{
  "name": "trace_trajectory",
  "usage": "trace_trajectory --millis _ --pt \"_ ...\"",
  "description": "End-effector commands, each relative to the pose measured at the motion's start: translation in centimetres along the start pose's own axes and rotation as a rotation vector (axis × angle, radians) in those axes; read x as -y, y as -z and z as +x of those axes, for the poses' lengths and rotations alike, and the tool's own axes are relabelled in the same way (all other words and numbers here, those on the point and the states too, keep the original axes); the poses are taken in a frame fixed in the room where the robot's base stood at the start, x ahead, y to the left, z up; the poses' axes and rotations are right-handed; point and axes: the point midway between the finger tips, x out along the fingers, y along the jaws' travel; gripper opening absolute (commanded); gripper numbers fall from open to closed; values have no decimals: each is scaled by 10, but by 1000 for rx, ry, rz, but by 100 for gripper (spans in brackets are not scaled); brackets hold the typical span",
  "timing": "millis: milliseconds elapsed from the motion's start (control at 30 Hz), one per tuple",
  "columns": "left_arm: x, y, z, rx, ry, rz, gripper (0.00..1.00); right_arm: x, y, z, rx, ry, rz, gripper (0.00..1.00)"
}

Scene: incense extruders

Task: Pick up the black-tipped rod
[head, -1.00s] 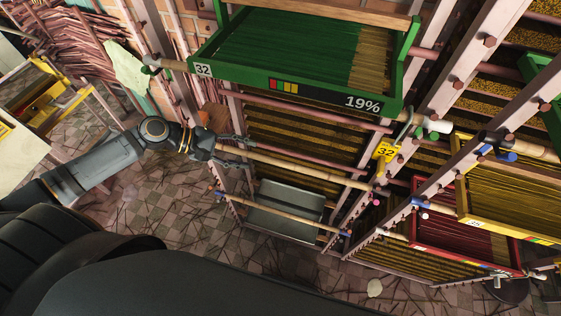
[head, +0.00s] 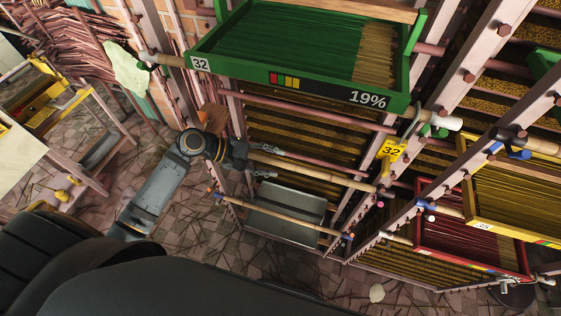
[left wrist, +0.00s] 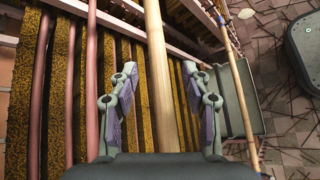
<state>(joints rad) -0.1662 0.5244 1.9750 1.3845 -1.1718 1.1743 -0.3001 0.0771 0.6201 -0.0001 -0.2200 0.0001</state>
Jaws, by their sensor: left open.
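A pale wooden rod (head: 325,177) runs across the rack below the green tray. Its right end looks dark, though the tip is small in the head view. My left gripper (head: 274,163) is at the rod's left part, with one finger on each side of it. In the left wrist view the same rod (left wrist: 159,85) passes between the open fingers of my left gripper (left wrist: 160,75), with a gap on both sides. The rod's left end is hidden behind the gripper. My right gripper is not in view.
A green tray (head: 205,63) marked 32 is above the rod. A blue-tipped rod (head: 280,215) crosses a grey bin (head: 290,200) below. Yellow (head: 512,231) and red (head: 470,257) trays stand at the right. Rack posts (head: 455,85) stand close by.

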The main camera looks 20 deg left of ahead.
Motion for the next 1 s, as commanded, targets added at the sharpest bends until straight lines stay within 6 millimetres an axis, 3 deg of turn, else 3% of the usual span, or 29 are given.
trace_trajectory --millis 267,633,1000 --pt "0 0 4 0 1 1 48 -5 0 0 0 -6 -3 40" --pt "0 0 3 0 1 1 1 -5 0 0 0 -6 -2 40" --pt "0 0 3 0 1 1 0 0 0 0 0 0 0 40"
